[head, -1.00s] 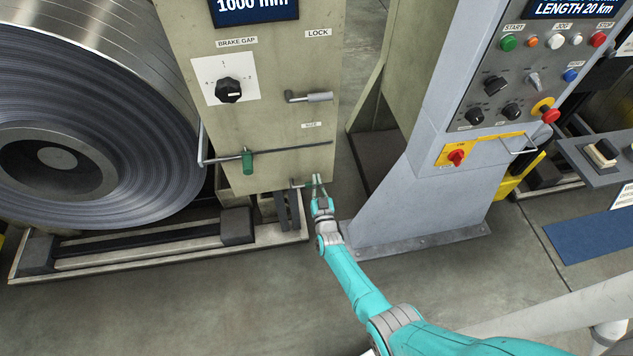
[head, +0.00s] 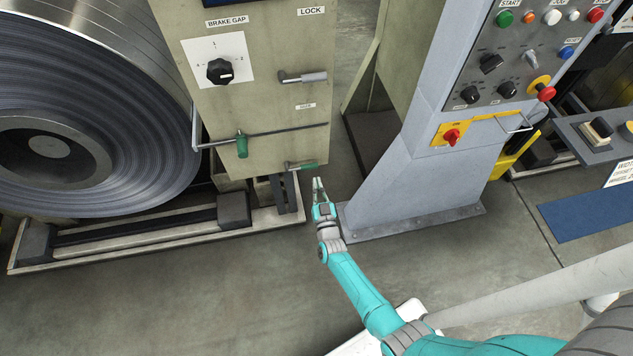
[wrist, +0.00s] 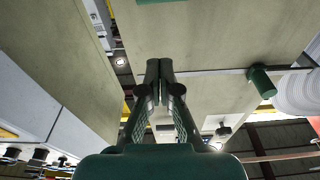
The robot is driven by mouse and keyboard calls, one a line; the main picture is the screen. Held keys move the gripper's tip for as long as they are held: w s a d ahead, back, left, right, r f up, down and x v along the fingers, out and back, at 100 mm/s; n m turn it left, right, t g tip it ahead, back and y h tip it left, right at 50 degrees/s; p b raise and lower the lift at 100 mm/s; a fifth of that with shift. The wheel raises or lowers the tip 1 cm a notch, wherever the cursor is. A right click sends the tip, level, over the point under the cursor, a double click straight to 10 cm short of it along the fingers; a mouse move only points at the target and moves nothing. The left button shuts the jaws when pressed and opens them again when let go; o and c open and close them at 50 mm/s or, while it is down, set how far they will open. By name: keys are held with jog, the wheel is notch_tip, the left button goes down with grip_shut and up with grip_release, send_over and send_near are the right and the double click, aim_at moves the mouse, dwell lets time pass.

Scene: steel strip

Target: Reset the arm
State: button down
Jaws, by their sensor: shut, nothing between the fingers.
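My gripper (head: 317,181) is at the end of my teal arm in the head view, pointing up at the lower right of the beige machine panel (head: 258,110). Its fingers are shut and empty. It is just below and right of a small green-handled lever (head: 302,166), and a small gap seems to lie between them. In the wrist view the two dark fingers (wrist: 160,70) meet at their tips, with the beige panel (wrist: 215,40) behind them.
A steel coil (head: 95,110) stands at the left. A green grip (head: 241,145) sits on a long rod. A grey control console (head: 410,165) with buttons and a red switch stands right of my gripper. Open floor (head: 240,290) lies in front.

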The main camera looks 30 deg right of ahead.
jog(key=s+a+r+n+g+y, duration=0.1)
jog(key=s+a+r+y, duration=0.15)
jog(key=s, duration=1.05)
jog(key=s+a+r+n+y, duration=0.1)
jog(key=s+a+r, duration=0.25)
jog(key=s, duration=0.95)
jog(key=s+a+r+n+g+y, duration=0.2)
jog(key=s+a+r, duration=0.1)
jog(key=s+r, duration=1.5)
notch_tip(320, 180, up, 4)
jog(key=shift+f+g, duration=0.1)
jog(key=shift+g, duration=0.3)
jog(key=shift+a+y, duration=0.1)
jog(key=shift+y, duration=0.15)
